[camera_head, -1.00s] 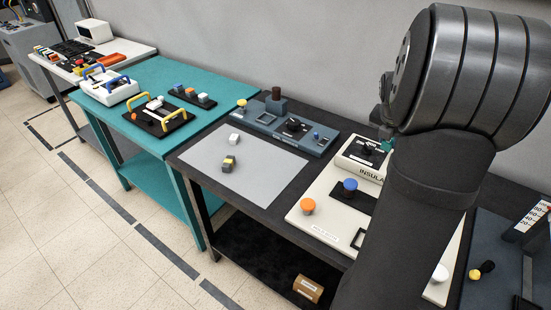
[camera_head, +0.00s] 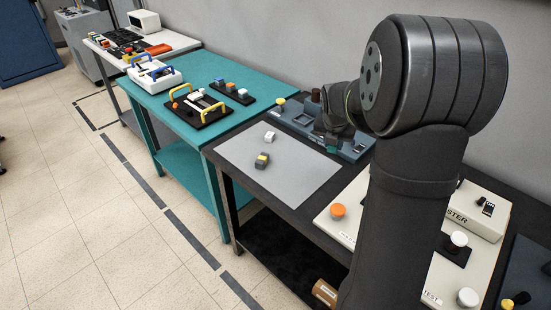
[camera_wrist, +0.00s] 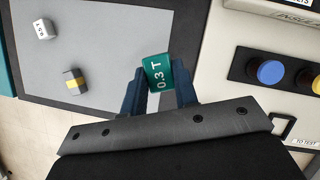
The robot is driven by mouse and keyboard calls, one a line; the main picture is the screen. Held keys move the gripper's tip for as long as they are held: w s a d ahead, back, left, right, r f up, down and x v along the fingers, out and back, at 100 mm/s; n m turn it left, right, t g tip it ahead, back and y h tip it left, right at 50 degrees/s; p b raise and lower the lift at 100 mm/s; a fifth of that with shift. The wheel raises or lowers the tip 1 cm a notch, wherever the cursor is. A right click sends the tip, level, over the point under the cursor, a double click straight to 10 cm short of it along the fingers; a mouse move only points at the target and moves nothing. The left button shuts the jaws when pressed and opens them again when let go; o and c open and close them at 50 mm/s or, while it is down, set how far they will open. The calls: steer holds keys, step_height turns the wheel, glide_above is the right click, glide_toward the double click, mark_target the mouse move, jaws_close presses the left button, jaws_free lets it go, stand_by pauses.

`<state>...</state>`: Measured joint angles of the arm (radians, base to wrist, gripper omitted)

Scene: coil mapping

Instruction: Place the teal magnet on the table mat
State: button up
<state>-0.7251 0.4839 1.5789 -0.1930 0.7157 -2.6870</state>
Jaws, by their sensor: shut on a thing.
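The teal magnet (camera_wrist: 158,73), a block marked "0.3 T", is held between the two fingers of my gripper (camera_wrist: 160,84). In the head view, a small teal patch of the magnet (camera_head: 332,149) shows under my gripper (camera_head: 334,138). The table mat is a flat grey sheet (camera_head: 295,182) on the dark table; it also shows in the wrist view (camera_wrist: 105,35). The magnet appears above the mat's right side, near its edge. Its height above the mat is hard to tell.
On the mat lie a white block (camera_head: 270,137) and a grey block with a yellow band (camera_head: 262,160). A blue-grey fixture (camera_head: 296,115) stands behind the mat. A cream panel with an orange knob (camera_head: 338,211) is to the right. The mat's front right is clear.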

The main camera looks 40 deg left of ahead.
mark_target(330, 150)
steer(key=f, duration=0.3)
steer(key=shift+s+a+f, duration=0.1)
steer(key=shift+a+f, duration=0.15)
steer(key=s+a+f, duration=0.1)
steer(key=a+f, duration=0.1)
steer(key=a, duration=0.1)
steer(key=s+a+f, duration=0.1)
steer(key=a+f, duration=0.1)
steer(key=a, duration=0.2)
steer(key=s+a+f, duration=0.1)
steer(key=a+f, duration=0.1)
steer(key=a, duration=0.1)
steer(key=shift+a+f, duration=0.3)
steer(key=shift+f, duration=2.05)
steer(key=shift+f, duration=0.1)
steer(key=o, duration=1)
steer(key=shift+o, duration=0.2)
steer(key=shift+s+r, duration=0.1)
steer(key=shift+r, duration=0.3)
steer(key=v, duration=1.1)
steer(key=shift+r, duration=0.2)
